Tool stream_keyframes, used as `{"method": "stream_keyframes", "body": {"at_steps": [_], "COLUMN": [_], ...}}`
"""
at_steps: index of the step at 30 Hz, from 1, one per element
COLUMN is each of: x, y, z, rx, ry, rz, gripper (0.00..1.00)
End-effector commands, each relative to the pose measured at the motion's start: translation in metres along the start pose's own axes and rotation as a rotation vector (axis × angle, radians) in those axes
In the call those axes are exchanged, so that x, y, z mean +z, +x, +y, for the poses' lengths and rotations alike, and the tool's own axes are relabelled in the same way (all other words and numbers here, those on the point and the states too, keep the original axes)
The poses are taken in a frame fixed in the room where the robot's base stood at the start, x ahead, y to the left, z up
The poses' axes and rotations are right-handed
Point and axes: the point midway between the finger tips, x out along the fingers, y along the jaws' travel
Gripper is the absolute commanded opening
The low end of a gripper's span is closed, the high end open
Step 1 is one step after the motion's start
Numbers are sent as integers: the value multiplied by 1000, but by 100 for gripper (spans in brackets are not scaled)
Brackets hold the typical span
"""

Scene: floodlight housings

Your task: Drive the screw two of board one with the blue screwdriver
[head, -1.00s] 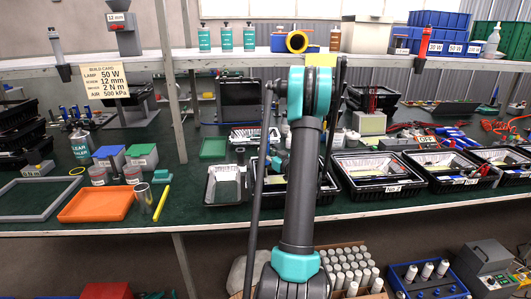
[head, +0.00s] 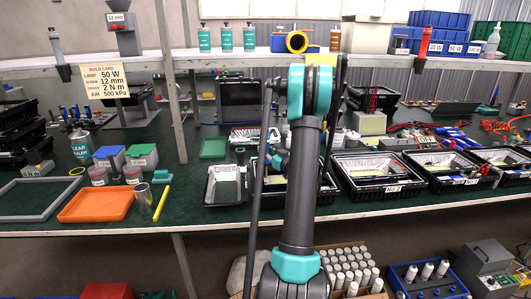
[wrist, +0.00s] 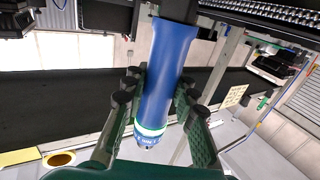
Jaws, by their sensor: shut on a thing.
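In the wrist view my gripper (wrist: 160,84) is shut on the blue screwdriver (wrist: 168,62). Its blue handle lies between the two fingers, with a white and green band near the lower end. The screwdriver's tip is not clear. In the head view my arm hides the gripper and the screwdriver. A black lamp housing (head: 272,193) stands on the bench, partly behind my arm; its label is hidden, so I cannot tell if it holds board one. Screw two cannot be made out. The housing to its right (head: 378,191) is labelled No 2.
More black housings (head: 443,184) stand to the right on the green bench. A lamp frame (head: 225,198), an orange tray (head: 98,205) and a grey frame (head: 35,213) lie to the left. A shelf (head: 225,60) crosses above the bench, held by posts.

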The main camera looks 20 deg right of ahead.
Motion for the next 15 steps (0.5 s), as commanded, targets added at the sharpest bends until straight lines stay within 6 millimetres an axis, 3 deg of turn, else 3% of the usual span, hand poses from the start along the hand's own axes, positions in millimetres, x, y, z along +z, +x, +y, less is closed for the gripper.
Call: {"method": "stream_keyframes", "body": {"at_steps": [15], "x": [-19], "y": [0], "z": [0], "rx": [0], "ry": [1], "rz": [1], "gripper": [0]}}
